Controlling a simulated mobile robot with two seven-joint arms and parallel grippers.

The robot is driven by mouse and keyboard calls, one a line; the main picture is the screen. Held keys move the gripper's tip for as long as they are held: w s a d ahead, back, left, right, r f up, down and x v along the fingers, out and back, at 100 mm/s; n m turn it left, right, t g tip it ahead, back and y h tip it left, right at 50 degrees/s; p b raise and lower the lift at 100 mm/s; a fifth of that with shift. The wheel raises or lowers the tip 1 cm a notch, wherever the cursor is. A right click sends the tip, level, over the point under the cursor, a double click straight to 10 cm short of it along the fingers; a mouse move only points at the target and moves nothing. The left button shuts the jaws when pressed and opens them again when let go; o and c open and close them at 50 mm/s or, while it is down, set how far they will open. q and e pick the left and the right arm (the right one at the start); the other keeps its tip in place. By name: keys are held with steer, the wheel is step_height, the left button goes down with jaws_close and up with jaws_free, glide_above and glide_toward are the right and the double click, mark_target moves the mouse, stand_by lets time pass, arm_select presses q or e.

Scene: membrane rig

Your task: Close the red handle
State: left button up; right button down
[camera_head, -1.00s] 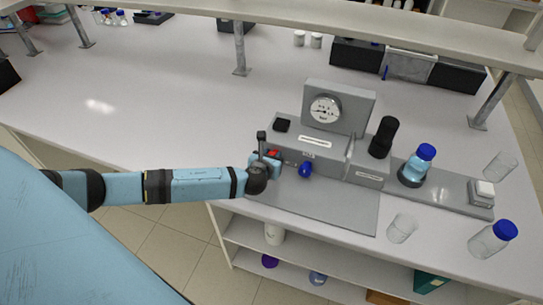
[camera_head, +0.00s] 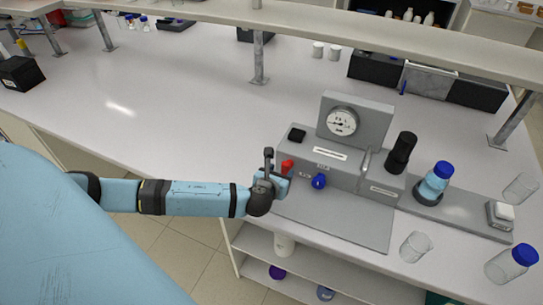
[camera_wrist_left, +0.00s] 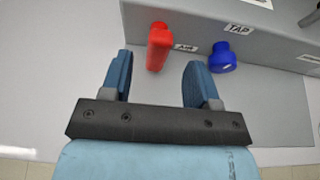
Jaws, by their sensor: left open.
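The red handle (camera_wrist_left: 158,48) sits on the front face of the grey rig, beside a label that seems to read AIR. In the left wrist view it points toward me, between and just beyond the fingertips. It also shows in the head view (camera_head: 287,167), partly hidden by my gripper. My left gripper (camera_wrist_left: 158,75) is open and empty, its two blue fingers apart on either side of the handle's line. In the head view the left gripper (camera_head: 275,180) is at the rig's left front corner. My right gripper is not in view.
A blue knob (camera_wrist_left: 222,57) sits right of the red handle by a TAP label, close to the right finger. The rig (camera_head: 345,173) carries a round gauge (camera_head: 342,122). A black cylinder (camera_head: 400,152), blue-capped bottle (camera_head: 435,182) and glass beaker (camera_head: 415,246) stand to the right.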

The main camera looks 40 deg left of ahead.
arm_select(q)
steer(key=v, duration=0.8)
steer(key=shift+b, duration=0.45)
steer(key=shift+s, duration=0.1)
steer(key=s+d+f+n+g+h, duration=0.1)
steer(key=s+d+f+n+h, duration=0.25)
steer(key=d+n, duration=0.3)
steer(key=s+d+f+n+g+h, duration=0.2)
steer(key=s+d+f+n, duration=0.25)
steer(key=n, duration=0.35)
steer(key=s+f+n+t, duration=0.1)
steer(key=s+f+n, duration=0.3)
steer(key=n, duration=1.2)
steer(key=shift+s+d+f+h, duration=0.15)
steer(key=shift+s+d+h, duration=0.15)
steer(key=shift+s, duration=1.1)
